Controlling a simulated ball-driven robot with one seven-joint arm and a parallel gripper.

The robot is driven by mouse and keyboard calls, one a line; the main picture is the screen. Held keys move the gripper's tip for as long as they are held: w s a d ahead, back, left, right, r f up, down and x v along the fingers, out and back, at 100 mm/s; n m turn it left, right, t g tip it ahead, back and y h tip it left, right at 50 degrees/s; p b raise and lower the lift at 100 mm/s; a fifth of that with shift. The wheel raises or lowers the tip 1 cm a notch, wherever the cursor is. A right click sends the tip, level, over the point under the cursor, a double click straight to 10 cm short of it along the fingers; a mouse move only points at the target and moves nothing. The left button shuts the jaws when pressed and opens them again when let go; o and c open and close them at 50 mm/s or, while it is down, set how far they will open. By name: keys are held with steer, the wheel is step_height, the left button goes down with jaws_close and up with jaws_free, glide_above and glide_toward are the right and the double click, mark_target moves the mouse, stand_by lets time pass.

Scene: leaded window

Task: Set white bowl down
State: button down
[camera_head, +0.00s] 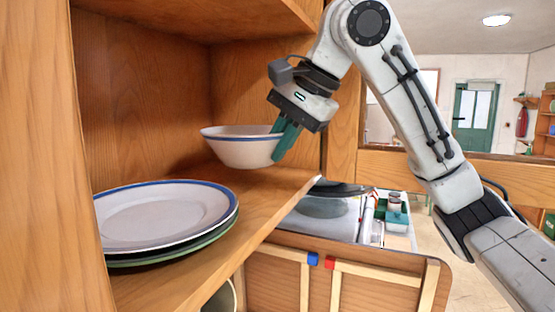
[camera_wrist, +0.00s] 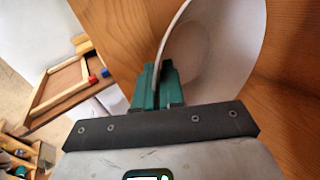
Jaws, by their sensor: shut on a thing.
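The white bowl (camera_head: 235,149) has a blue rim and is held roughly level inside the wooden cupboard, over the shelf (camera_head: 262,195). My gripper (camera_head: 284,141) is shut on the bowl's right edge, with its green fingers pinching the wall from above. In the wrist view my gripper (camera_wrist: 158,88) has one finger on each side of the bowl's wall, and the bowl (camera_wrist: 225,50) extends up and to the right. The bowl's base is close to the shelf surface; I cannot tell whether it touches.
A stack of plates (camera_head: 165,215), the top one white with a blue rim, sits on the shelf at front left. The cupboard's side wall (camera_head: 145,95) and upper board (camera_head: 195,18) enclose the space. Below right is a worktop with a dark pan-like item (camera_head: 340,188).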

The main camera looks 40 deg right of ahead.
steer(key=shift+w+f+p, duration=0.15)
steer(key=shift+f+p, duration=0.4)
steer(key=shift+f, duration=1.1)
steer(key=shift+f, duration=0.1)
steer(key=c, duration=1.2)
jaws_free()
steer(key=shift+c, duration=0.2)
steer(key=b+v, duration=0.1)
steer(key=v, duration=1.1)
steer(key=shift+b, duration=0.4)
steer(key=shift+w, duration=0.1)
